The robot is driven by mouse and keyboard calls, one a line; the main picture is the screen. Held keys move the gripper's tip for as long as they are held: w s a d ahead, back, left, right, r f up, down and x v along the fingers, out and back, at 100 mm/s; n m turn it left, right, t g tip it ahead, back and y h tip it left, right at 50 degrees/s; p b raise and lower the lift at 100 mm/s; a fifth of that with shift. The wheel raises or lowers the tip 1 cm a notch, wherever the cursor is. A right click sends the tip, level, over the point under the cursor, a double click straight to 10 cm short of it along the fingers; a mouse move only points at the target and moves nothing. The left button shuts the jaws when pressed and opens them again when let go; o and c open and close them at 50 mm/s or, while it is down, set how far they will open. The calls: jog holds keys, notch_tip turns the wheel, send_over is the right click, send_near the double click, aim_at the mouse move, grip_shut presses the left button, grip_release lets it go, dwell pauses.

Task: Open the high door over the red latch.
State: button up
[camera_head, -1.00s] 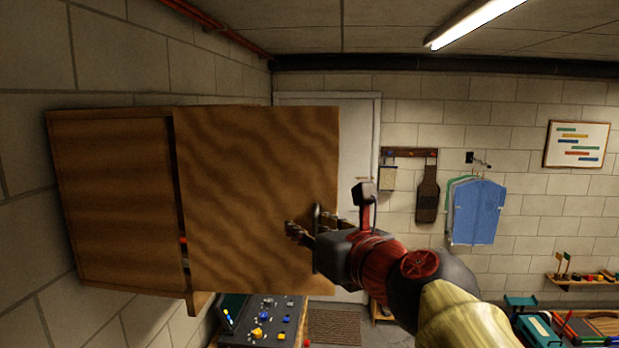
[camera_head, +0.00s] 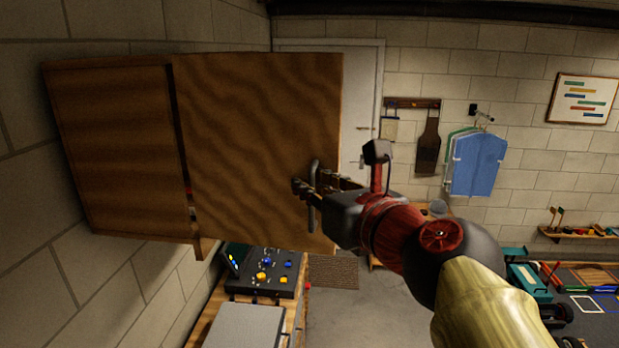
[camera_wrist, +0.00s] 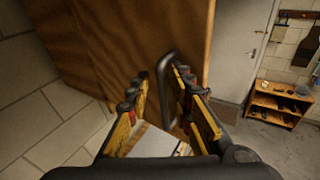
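A brown wooden wall cabinet (camera_head: 120,150) hangs at the left in the head view. Its high door (camera_head: 255,130) is the wavy-grained right-hand panel, with a narrow dark gap along its left side. A small red spot, perhaps the red latch (camera_head: 192,212), shows low in that gap. A dark upright bar handle (camera_head: 314,205) is on the door near its right edge. My gripper (camera_head: 320,187) is at the handle. In the wrist view its fingers (camera_wrist: 160,92) are apart, with the handle (camera_wrist: 165,78) between them, close to the right finger. I cannot tell whether they touch.
Below the cabinet is a bench with a dark panel of colored parts (camera_head: 265,275) and a grey surface (camera_head: 245,327). A white room door (camera_head: 362,75) and hanging blue clothing (camera_head: 475,165) are behind. A table with parts (camera_head: 590,290) stands at the right. The floor between is open.

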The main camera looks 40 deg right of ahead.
jog(key=shift+r+v, duration=0.1)
jog(key=shift+v, duration=0.65)
jog(key=shift+r+v, duration=0.15)
jog(key=shift+v, duration=0.6)
jog(key=shift+s+a+f, duration=0.2)
jog(key=shift+s+a, duration=0.25)
jog(key=shift+s+a+f, duration=0.15)
jog(key=shift+s+a, duration=0.25)
jog(key=shift+s, duration=0.1)
jog(key=s+a+f+n+g+y+b, duration=0.15)
jog(key=f+n+g+b, duration=0.5)
jog(key=f+n, duration=1.35)
jog(key=s+a+f+n+g+y+b, duration=0.1)
jog(key=s+a+f+n+g+b, duration=0.15)
jog(key=f+n+b, duration=1.2)
jog(key=a+f+n+b, duration=0.1)
jog(key=a+f+n, duration=0.1)
jog(key=f, duration=0.8)
jog(key=a+f+n+g+b, duration=0.1)
jog(key=a+f, duration=0.3)
jog(key=f, duration=0.6)
jog(key=shift+s+n+y+b, duration=0.3)
jog(key=shift+n+y+b, duration=0.1)
jog(key=shift+n, duration=0.25)
